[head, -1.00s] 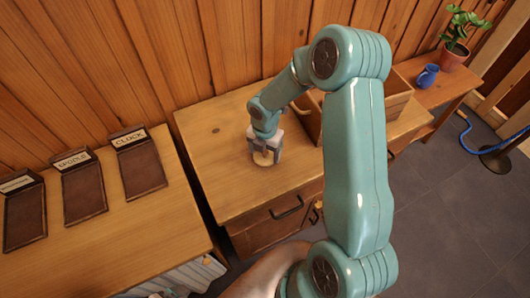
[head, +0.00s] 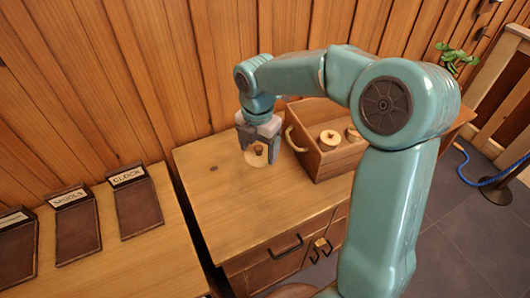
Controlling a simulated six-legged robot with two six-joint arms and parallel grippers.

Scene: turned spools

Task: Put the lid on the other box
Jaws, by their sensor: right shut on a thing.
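A pale round wooden lid (head: 257,161) with a small brown knob is in the jaws of my right gripper (head: 258,151). The grey fingers point down and close around the knob, over the wooden cabinet top (head: 215,195) to the left of an open wooden crate (head: 322,166). I cannot tell how high the lid is above the cabinet top. In the crate are two round pale wooden pieces, one (head: 329,139) with a dark knob-like top and one (head: 353,134) partly behind my arm. I cannot tell whether either is a box. My left gripper is not in view.
The crate has a rope handle (head: 290,140) on its left end. At left, a separate bench (head: 150,255) carries labelled brown trays, including CLOCK (head: 140,208) and SPOOLS (head: 76,228). The cabinet top left of the lid is clear. A plank wall stands behind.

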